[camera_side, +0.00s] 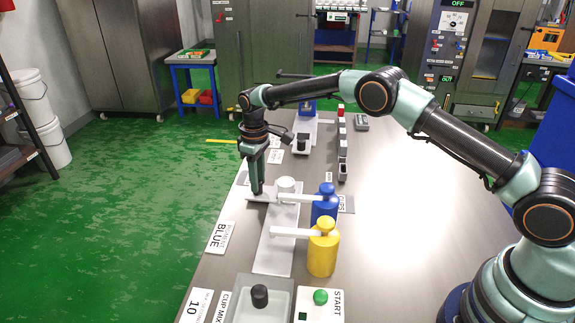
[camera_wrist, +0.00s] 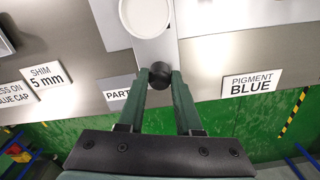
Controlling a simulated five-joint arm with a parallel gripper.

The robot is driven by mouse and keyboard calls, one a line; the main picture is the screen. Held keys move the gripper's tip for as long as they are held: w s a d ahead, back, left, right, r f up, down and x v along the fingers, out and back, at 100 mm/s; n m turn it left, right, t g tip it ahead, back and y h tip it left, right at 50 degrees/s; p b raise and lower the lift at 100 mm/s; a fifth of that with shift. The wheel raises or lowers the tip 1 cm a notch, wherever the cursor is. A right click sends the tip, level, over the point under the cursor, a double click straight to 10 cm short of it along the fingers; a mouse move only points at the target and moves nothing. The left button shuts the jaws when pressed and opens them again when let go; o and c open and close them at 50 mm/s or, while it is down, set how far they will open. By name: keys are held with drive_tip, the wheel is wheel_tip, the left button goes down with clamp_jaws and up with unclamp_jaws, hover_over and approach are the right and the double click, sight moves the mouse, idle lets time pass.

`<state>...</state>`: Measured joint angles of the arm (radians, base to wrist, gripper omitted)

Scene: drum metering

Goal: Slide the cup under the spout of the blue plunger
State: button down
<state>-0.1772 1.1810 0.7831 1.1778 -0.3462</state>
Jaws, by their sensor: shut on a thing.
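The white cup (camera_side: 286,184) stands on a small pale plate on the long light track (camera_side: 275,250). Its round top shows in the wrist view (camera_wrist: 146,14), cut off by the upper edge. The blue plunger (camera_side: 325,205) stands to the right of the track, its white spout (camera_side: 300,198) reaching left. In the side view the spout passes in front of the cup's lower part; in the wrist view no spout crosses the visible cup. My gripper (camera_side: 257,190) points down left of the cup, shut on a dark round knob (camera_wrist: 160,72) at the plate's end.
A yellow plunger (camera_side: 322,255) with its own white spout (camera_side: 290,233) stands nearer the camera. A START box (camera_side: 322,305) and a box with a black knob (camera_side: 260,296) are at the front. A row of small blocks (camera_side: 342,155) stands behind. The table's right side is bare.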

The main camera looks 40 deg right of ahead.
idle(0.3)
drive_tip(key=s+a, duration=0.7)
drive_tip(key=shift+a, duration=0.15)
drive_tip(key=c, duration=0.6)
unclamp_jaws()
drive_tip(key=shift+r, duration=0.1)
wheel_tip(320, 180, up, 12)
